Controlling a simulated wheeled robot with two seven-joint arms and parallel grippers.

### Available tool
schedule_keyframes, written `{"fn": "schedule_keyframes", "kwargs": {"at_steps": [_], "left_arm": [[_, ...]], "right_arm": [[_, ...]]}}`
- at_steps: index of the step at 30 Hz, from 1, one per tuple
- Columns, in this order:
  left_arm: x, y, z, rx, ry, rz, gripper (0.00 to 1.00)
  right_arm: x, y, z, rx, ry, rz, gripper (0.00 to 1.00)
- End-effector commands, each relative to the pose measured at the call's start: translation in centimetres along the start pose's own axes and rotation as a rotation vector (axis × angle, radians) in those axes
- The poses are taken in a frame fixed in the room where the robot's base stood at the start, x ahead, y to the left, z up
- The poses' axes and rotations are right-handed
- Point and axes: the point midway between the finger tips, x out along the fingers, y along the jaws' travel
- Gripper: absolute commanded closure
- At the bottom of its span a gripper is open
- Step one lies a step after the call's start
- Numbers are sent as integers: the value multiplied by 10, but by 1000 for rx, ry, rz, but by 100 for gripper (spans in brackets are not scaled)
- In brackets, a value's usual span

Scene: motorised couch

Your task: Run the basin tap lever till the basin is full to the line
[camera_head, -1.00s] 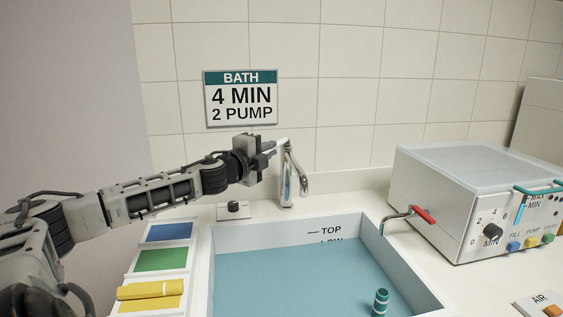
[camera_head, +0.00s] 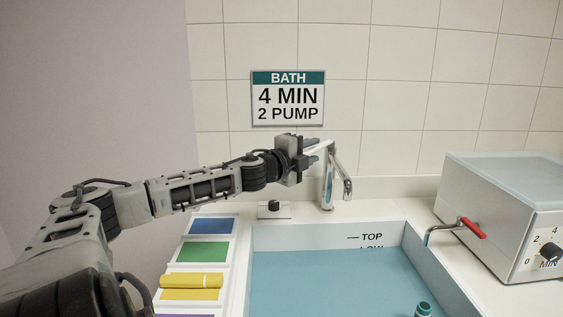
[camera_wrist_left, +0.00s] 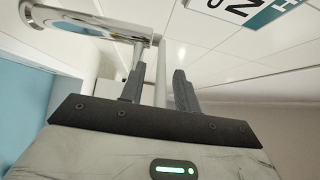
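The chrome basin tap (camera_head: 326,188) stands behind the basin (camera_head: 415,236). Its lever (camera_head: 320,147) reaches left from its top. My left gripper (camera_head: 313,150) is at the lever. In the left wrist view my gripper's fingers (camera_wrist_left: 158,88) are apart, and a thin bar that looks like the lever runs between them. I cannot tell whether they touch it. Blue water (camera_head: 335,285) fills the basin to about the LOW mark, which it partly covers. The TOP line (camera_head: 365,237) shows above the water. No stream from the spout can be made out. My right gripper is out of view.
A white machine (camera_head: 500,215) with a red-handled pipe (camera_head: 472,227) stands right of the basin. A small knob (camera_head: 274,208) is left of the tap. A tray of coloured pads (camera_head: 207,252) lies left. A green-capped bottle (camera_head: 423,309) is in the basin.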

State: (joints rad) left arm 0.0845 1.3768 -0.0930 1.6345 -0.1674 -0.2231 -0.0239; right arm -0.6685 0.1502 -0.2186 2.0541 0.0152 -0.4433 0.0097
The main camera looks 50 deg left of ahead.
Motion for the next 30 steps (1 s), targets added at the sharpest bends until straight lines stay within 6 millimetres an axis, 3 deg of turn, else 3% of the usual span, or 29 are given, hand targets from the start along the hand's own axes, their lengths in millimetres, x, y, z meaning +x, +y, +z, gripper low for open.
{"fn": "schedule_keyframes", "kwargs": {"at_steps": [14, 20, 30], "left_arm": [[-28, -1, -1, -2, 2, 7, 68], [-55, -3, 1, -2, -3, 6, 68], [-125, -1, 2, -1, -4, 5, 68]], "right_arm": [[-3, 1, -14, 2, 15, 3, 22], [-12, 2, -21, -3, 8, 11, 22], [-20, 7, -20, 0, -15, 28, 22]]}}
